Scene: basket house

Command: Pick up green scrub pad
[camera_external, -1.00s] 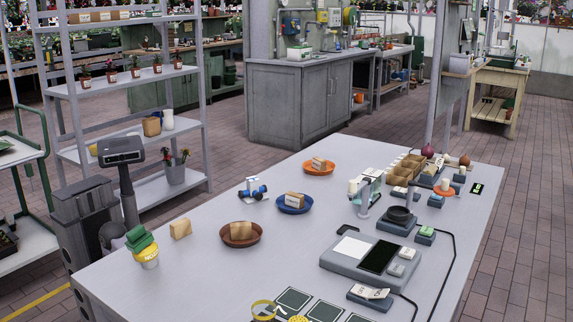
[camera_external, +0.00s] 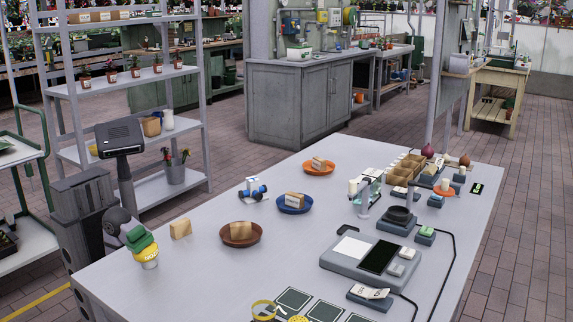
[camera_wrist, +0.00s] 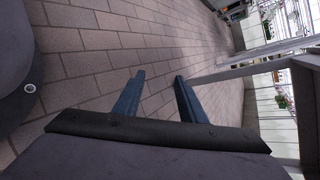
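The tub's lettering is too small to read. My gripper (camera_wrist: 159,78) shows in the wrist view as two blue fingers spread apart with nothing between them. That view shows brick floor beyond the fingers and no scrub pad. In the external view my dark arm stands at the left, beside the table and close to the tub. The fingers cannot be made out there.
A tan block (camera_external: 180,228) stands right of the tub. A brown plate (camera_external: 256,240), a blue plate (camera_external: 280,205) and an orange plate (camera_external: 330,171) hold tan blocks. A grey device (camera_external: 340,262) lies at the right. A metal shelf (camera_external: 75,90) stands behind my arm.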

